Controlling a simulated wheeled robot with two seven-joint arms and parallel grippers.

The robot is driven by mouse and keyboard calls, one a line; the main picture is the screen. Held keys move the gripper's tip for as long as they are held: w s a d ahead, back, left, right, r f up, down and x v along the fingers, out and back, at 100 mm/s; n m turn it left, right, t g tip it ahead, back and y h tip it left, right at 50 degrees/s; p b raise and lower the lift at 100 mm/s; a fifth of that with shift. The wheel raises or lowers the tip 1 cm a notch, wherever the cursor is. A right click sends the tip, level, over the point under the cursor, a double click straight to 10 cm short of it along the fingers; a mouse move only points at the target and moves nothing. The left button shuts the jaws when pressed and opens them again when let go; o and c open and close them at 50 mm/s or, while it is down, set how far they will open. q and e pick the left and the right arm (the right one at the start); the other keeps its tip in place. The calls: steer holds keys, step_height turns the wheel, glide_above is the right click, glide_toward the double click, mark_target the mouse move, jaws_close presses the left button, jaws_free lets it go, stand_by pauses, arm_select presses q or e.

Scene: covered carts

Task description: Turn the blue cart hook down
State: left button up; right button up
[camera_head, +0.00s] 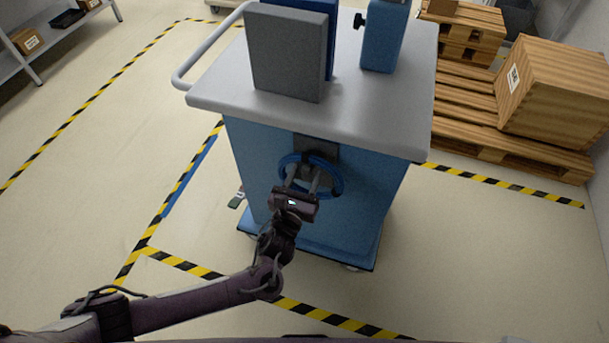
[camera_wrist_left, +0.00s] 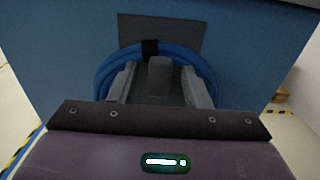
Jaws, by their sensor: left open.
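The blue cart (camera_head: 350,185) stands in front of me with a grey top. On its front face is a dark backing plate (camera_head: 318,150), which also shows in the left wrist view (camera_wrist_left: 188,28). A coil of blue hose (camera_head: 338,180) hangs there, with a black band at its top in the left wrist view. A grey upright hook (camera_wrist_left: 159,75) stands inside the coil. My left gripper (camera_head: 303,173) is open, its fingers inside the ring of the coil, one on each side of the hook with gaps between. Its body hides the hook's lower end. My right gripper is not in view.
A grey handle (camera_head: 185,65) sticks out at left. Wooden pallets (camera_head: 465,110) and a crate (camera_head: 555,90) are at right. Floor before the cart is clear.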

arm_select(q)
steer(key=shift+c, duration=0.2)
jaws_close()
